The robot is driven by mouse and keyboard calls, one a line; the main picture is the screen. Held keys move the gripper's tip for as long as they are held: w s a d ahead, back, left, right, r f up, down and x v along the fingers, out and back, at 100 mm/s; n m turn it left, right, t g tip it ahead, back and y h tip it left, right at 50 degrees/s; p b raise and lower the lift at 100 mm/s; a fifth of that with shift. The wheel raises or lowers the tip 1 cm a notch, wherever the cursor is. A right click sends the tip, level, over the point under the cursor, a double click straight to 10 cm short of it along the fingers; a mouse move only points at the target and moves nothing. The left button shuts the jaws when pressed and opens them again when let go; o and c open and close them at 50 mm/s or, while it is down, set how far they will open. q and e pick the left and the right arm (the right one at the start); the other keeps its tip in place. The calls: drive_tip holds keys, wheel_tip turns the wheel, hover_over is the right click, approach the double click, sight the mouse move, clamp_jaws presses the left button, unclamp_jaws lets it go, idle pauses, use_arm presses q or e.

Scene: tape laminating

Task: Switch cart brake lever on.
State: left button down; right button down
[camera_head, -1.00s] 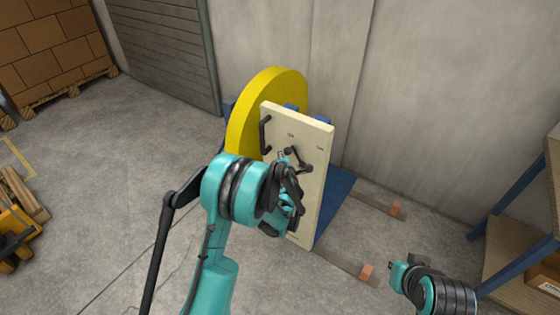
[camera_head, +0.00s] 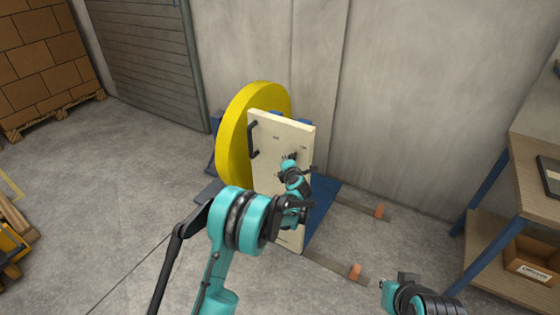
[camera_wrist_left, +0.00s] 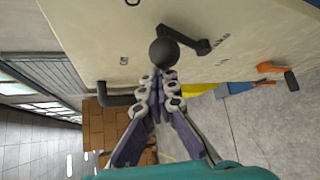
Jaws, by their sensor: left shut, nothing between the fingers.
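The brake lever (camera_wrist_left: 185,45) is black with a round ball knob, mounted on the cart's cream panel (camera_head: 265,150). In the left wrist view the knob is just ahead of my left gripper's fingertips (camera_wrist_left: 158,82). The fingers are shut with nothing between them. I cannot tell whether they touch the knob. In the head view my left gripper (camera_head: 291,168) is in front of the panel and hides most of the lever. My right gripper (camera_head: 386,286) is at the lower right, away from the cart, and its fingers are not clear.
A yellow disc (camera_head: 235,125) stands behind the panel. A black handle (camera_head: 252,140) is on the panel's left side. A shelf (camera_head: 545,150) with a cardboard box (camera_head: 530,258) stands at the right. A concrete wall (camera_head: 400,110) is behind the cart.

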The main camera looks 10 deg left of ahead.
use_arm(q)
drive_tip(key=shift+s+d+f+b, duration=0.2)
drive_tip(key=shift+d+f, duration=0.05)
drive_tip(key=shift+d, duration=0.3)
drive_tip(key=shift+s+d+f+b, duration=0.15)
drive_tip(key=shift+s+d+f, duration=0.1)
drive_tip(key=shift+d, duration=0.3)
use_arm(e)
drive_tip(key=shift+a+f, duration=0.1)
drive_tip(key=shift+f, duration=0.35)
use_arm(q)
drive_tip(key=shift+d, duration=0.25)
